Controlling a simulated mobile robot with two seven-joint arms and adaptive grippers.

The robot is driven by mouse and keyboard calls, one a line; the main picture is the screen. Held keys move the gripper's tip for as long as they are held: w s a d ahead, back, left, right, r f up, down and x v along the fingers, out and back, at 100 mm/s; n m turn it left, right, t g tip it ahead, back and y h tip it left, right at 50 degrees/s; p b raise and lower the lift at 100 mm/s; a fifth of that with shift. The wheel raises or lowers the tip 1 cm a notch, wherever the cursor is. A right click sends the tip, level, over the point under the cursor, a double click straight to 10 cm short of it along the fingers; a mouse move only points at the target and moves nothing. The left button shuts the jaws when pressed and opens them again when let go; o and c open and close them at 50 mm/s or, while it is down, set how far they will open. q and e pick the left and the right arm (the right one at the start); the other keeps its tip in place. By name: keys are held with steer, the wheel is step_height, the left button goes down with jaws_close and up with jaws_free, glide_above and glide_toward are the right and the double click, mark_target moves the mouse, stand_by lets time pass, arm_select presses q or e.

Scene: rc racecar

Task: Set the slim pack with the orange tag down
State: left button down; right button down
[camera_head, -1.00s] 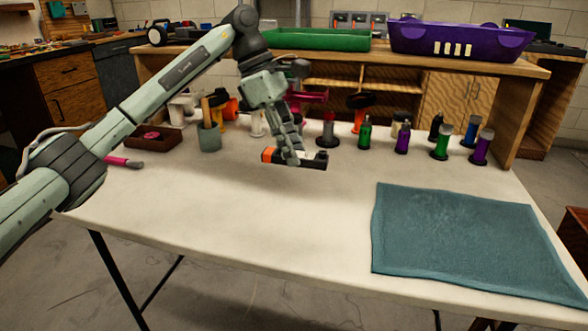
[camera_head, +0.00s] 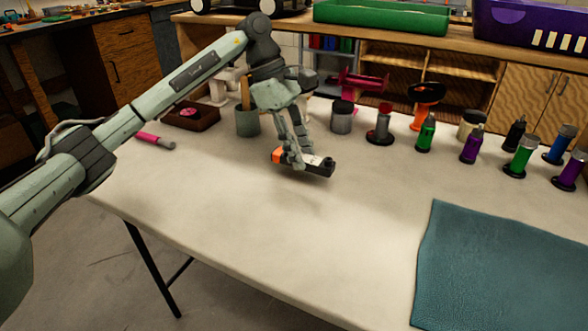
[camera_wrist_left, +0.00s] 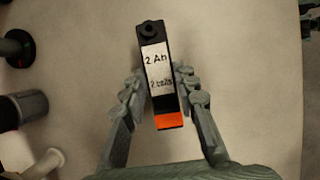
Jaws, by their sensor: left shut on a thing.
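The slim pack (camera_head: 318,165) is black with a white label and an orange tag at one end. In the left wrist view the pack (camera_wrist_left: 157,75) reads "2 Ah" and "2 cells", with the orange end nearest my palm. My left gripper (camera_head: 294,157) is shut on the pack, with a finger on each side. The pack is over the white table (camera_head: 240,215). I cannot tell whether it touches the top. My right gripper is not in view.
A teal mat (camera_head: 490,265) lies at the right front. Several bottles, such as a green one (camera_head: 426,133), stand along the back. A grey-green cup (camera_head: 247,123) and a brown tray (camera_head: 190,117) stand back left. The table's front middle is clear.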

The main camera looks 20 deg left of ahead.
mark_target(290, 164)
arm_select(q)
steer(key=shift+s+a+f, duration=0.3)
steer(key=shift+a+f, duration=0.05)
steer(key=shift+a, duration=0.15)
steer(key=shift+a+f, duration=0.1)
steer(key=shift+a, duration=0.05)
steer(key=shift+s+f, duration=0.1)
steer(key=shift+f, duration=0.15)
step_height(290, 164, down, 3)
steer(key=shift+f+p, duration=0.15)
steer(key=shift+p, duration=0.15)
steer(key=shift+f, duration=0.1)
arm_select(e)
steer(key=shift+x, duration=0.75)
arm_select(q)
steer(key=shift+f, duration=0.1)
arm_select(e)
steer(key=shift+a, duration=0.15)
